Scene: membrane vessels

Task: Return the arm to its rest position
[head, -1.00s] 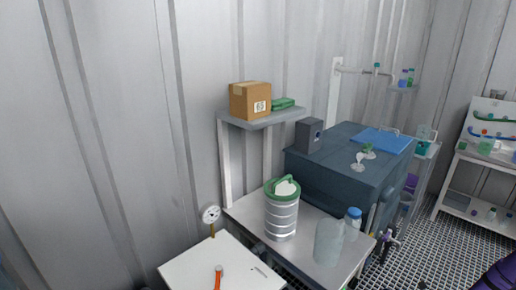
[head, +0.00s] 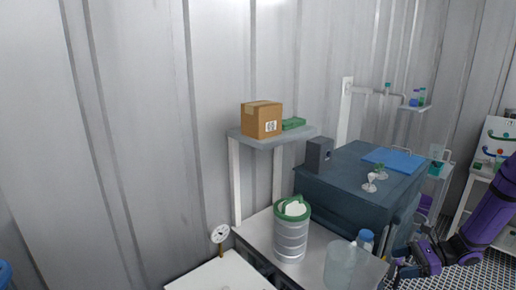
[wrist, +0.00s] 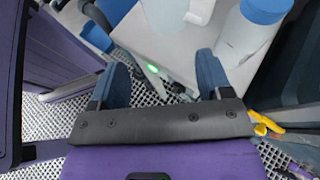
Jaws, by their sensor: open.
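My purple arm reaches in from the right edge of the head view. My gripper (head: 398,272) is low at the right, beside the front right corner of the steel table. In the wrist view my gripper (wrist: 160,82) has its two blue-grey fingers spread apart, with nothing between them. Below the gap show the grated floor and a small green light. A blue-capped bottle (wrist: 245,28) stands on the table near the right finger; it also shows in the head view (head: 365,241).
The steel table (head: 262,228) holds a green-lidded steel canister (head: 291,232) and a clear beaker (head: 339,265). A dark blue tank (head: 345,192) stands behind. A shelf (head: 285,136) carries a cardboard box (head: 262,120). Grated floor (wrist: 45,125) lies below my gripper.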

